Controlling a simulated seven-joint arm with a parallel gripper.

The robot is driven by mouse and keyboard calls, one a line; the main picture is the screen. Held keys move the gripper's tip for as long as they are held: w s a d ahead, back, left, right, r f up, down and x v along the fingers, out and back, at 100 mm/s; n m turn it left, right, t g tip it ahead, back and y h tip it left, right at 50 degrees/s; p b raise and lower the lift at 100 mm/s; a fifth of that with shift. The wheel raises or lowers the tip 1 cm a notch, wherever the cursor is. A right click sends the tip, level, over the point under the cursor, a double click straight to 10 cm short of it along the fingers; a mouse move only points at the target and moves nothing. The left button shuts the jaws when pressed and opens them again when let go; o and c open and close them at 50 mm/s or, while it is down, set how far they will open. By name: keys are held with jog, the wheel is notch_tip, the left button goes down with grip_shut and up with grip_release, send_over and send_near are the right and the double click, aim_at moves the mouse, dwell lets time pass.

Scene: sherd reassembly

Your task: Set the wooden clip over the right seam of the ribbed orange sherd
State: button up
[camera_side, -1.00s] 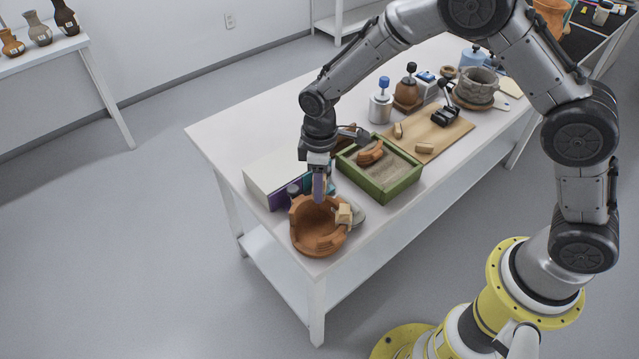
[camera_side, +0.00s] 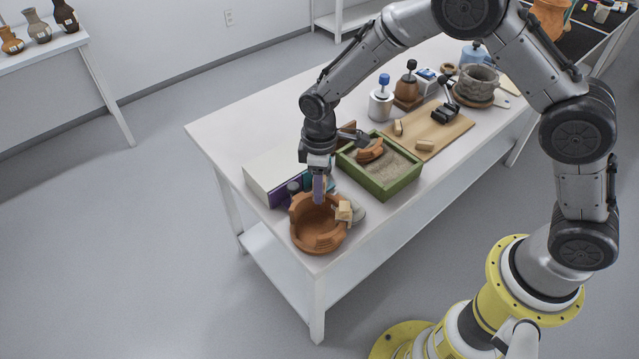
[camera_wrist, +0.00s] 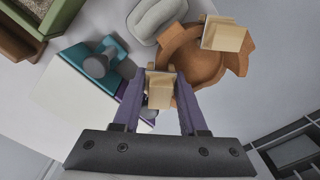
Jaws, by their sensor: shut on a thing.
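My gripper (camera_side: 319,198) points down at the far rim of the orange pot (camera_side: 316,238). In the wrist view its purple fingers (camera_wrist: 160,98) are shut on a wooden clip (camera_wrist: 158,90), at the edge of the pot (camera_wrist: 200,62). I cannot tell whether this clip touches the rim. Another wooden clip (camera_side: 343,211) sits on the pot's right rim in the side view; it also shows in the wrist view (camera_wrist: 224,36). The ribbed sherd and its seams cannot be made out clearly in the pot wall.
A green sand tray (camera_side: 386,190) holding an orange sherd (camera_side: 369,151) stands right of my gripper. A white box (camera_side: 272,176) lies to the left. A grey pad (camera_wrist: 155,18) touches or nearly touches the pot. A wooden board (camera_side: 440,133) bears more wooden pieces.

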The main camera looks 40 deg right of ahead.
dwell(0.4)
jog(key=o, duration=0.9)
jog(key=shift+r, duration=2.25)
